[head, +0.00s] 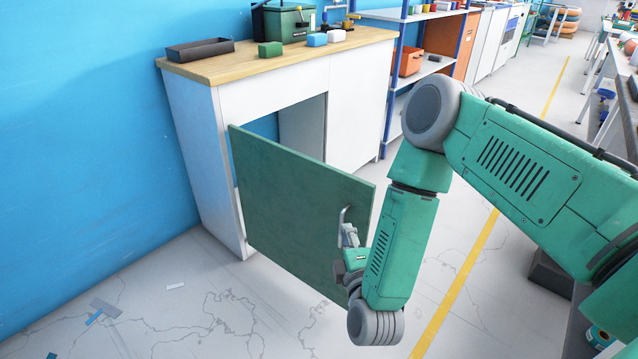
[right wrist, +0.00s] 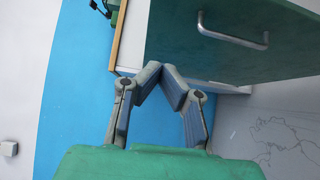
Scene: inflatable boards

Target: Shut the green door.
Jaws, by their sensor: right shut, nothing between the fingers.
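The green door (head: 290,205) stands wide open, swung out from the left front edge of the white cabinet (head: 205,140). A metal handle (head: 342,222) sits near its free right edge. My right gripper (head: 349,236) is at that edge, close to the handle. In the right wrist view the fingertips (right wrist: 163,72) are together and empty, in front of the green door (right wrist: 190,55). The handle (right wrist: 232,32) lies to their upper right, not between the fingers. I cannot tell whether the fingers touch the door. My left gripper is out of view.
The wooden countertop (head: 240,68) holds a dark tray (head: 200,50), a green box (head: 288,22) and small blocks. A blue-framed shelf (head: 425,65) stands right of the cabinet. The floor (head: 150,290) in front is mostly clear, with small flat scraps at left.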

